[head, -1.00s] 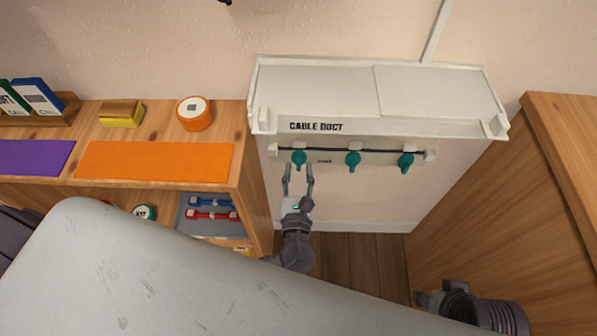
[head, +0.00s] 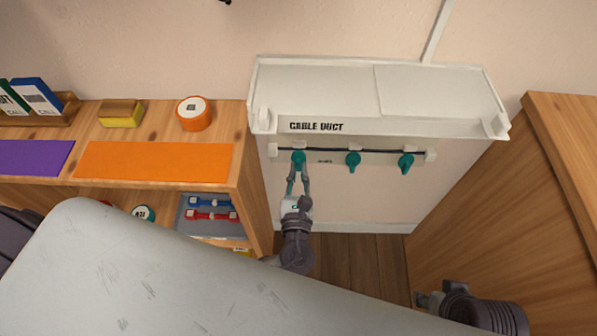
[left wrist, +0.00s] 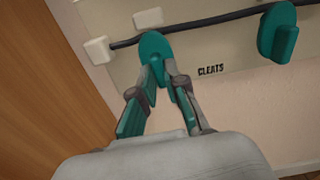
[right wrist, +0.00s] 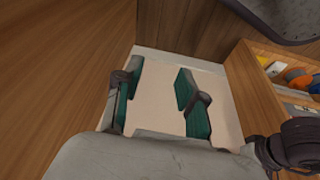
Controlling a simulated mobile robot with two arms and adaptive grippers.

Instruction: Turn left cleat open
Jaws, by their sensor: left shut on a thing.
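Three teal cleats sit in a row on a pale strip under the cable duct, along a dark cable. The left cleat (head: 298,157) has its handle pointing down; it also shows in the left wrist view (left wrist: 155,46). My left gripper (head: 298,173) reaches it from below, and its fingertips are closed on the handle, hiding part of it. The middle cleat (head: 353,160) and right cleat (head: 406,161) stand apart from the gripper. My right gripper (right wrist: 155,88) is open and empty, with its fingers apart in the right wrist view.
The cable duct (head: 440,92) juts out above the cleats. A wooden shelf unit (head: 244,215) stands close on the left, with an orange mat (head: 155,162) and a round orange tin (head: 194,114). A wooden cabinet (head: 560,160) stands on the right. Floor shows between them.

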